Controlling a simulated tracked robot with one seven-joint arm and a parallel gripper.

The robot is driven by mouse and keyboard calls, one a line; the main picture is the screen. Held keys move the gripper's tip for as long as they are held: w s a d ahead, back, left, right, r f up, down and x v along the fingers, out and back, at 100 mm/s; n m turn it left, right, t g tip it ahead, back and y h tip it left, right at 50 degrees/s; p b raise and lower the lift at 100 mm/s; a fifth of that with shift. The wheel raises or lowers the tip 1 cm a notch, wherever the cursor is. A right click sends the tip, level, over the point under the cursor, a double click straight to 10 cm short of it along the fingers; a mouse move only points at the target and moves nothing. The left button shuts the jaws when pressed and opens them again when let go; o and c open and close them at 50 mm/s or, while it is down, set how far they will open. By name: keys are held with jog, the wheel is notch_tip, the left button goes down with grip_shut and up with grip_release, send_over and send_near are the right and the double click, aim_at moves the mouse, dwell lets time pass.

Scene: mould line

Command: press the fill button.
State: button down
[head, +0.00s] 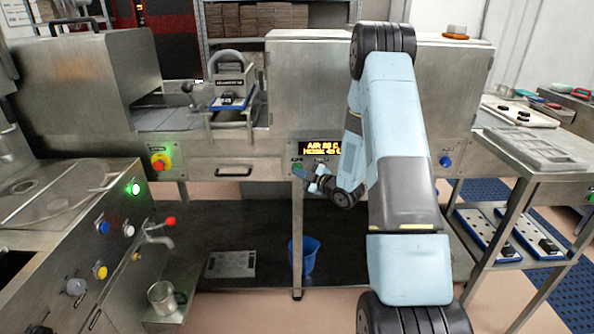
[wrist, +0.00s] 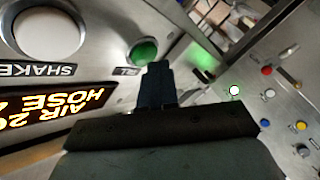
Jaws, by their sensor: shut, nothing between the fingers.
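The green button (wrist: 144,52) sits on the steel panel in the wrist view. A label beside it is partly hidden by my fingers, with only its last letters showing, so I cannot read it whole. My gripper (wrist: 157,68) is shut and empty, its tips at the button's lower edge in the picture. I cannot tell whether they touch it. In the head view my gripper (head: 306,175) is in front of the machine, below the lit display (head: 321,148), and the button there is small and mostly unclear.
A large pale round button (wrist: 38,30) labelled SHAKE is beside the green one. The left cabinet has a lit green lamp (head: 135,188) and a tap (head: 158,233). A blue bucket (head: 310,254) stands below.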

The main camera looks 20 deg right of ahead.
jog(key=shift+w+d, duration=0.1)
jog(key=shift+w, duration=0.25)
dwell(0.5)
jog(key=shift+s, duration=0.1)
jog(key=shift+s+a, duration=0.25)
jog(key=shift+s, duration=0.45)
jog(key=shift+s+a, duration=0.2)
jog(key=shift+s, duration=0.6)
jog(key=shift+s+a, duration=0.25)
jog(key=shift+s, duration=0.55)
jog(key=shift+s+a, duration=0.2)
jog(key=shift+s, duration=0.6)
